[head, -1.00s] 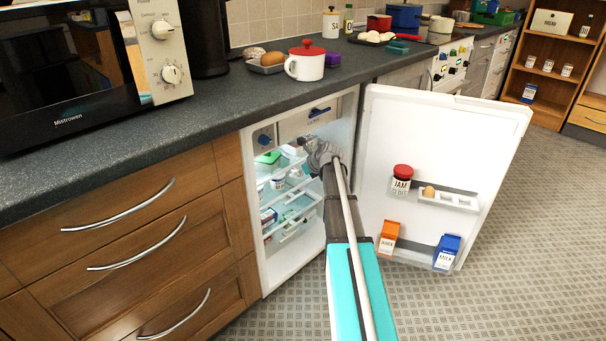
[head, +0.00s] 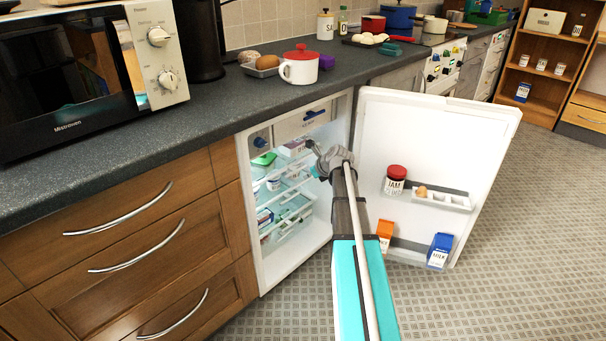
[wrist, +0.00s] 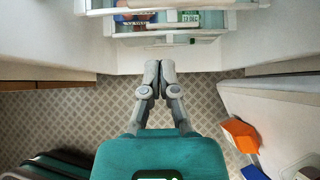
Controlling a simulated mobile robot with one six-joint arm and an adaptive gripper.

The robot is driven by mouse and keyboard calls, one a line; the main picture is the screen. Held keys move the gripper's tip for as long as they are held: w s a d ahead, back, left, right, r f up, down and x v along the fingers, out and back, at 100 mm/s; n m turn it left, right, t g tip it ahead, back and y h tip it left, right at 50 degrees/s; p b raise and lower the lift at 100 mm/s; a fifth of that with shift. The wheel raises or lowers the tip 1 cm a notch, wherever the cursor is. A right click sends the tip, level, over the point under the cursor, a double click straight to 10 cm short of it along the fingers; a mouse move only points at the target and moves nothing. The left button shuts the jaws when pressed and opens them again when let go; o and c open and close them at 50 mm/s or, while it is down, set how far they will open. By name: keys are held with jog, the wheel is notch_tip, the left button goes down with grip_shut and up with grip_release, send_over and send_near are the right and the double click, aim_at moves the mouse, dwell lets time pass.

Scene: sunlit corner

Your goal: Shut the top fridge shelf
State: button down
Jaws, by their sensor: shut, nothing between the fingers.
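The white fridge (head: 242,200) stands open under the counter, with its door (head: 430,145) swung out to the right. Inside, the top shelf (head: 298,178) is pale and glassy and carries small packs and a cup; my gripper and arm hide part of its right side. My gripper (head: 313,150) is at the fridge opening, in front of the shelves' right side. In the wrist view my gripper (wrist: 160,68) has its fingers together and empty, with the shelf fronts ahead of them at the top edge. I cannot tell how far the top shelf sticks out.
The door holds a jam jar (head: 396,180), an egg rack (head: 442,200), an orange carton (head: 385,235) and a blue milk carton (head: 439,251). Wooden drawers (head: 130,230) flank the fridge at left. Patterned floor (head: 490,280) is free at right.

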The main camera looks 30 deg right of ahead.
jog(key=p+v, duration=0.4)
jog(key=v, duration=0.2)
jog(key=shift+s+r, duration=0.25)
jog(key=c, duration=1.4)
grip_release()
jog(key=shift+d, duration=0.1)
jog(key=c, duration=0.7)
grip_release()
jog(key=shift+w+f+b, duration=0.1)
jog(key=shift+f+b, duration=0.1)
jog(key=shift+b, duration=0.1)
jog(key=n+b, duration=0.1)
jog(key=w+a+f+n+t+b, duration=0.1)
jog(key=shift+a+f+t+b, duration=0.15)
jog(key=shift+a+t+b, duration=0.15)
jog(key=shift+b, duration=0.1)
jog(key=shift+w+a+f+n+t+h+b, duration=0.15)
jog(key=shift+f+n+t+h+b, duration=0.85)
jog(key=shift+n+b, duration=1.5)
jog(key=shift+w+a+f+n+t+h+b, duration=0.1)
jog(key=shift+a+f+n+t+h+b, duration=0.25)
jog(key=shift+f+n+t+b, duration=2.15)
jog(key=shift+w+a+r+n+t+h+b, duration=0.1)
jog(key=shift+n+t+h+b, duration=0.5)
jog(key=shift+b, duration=3.45)
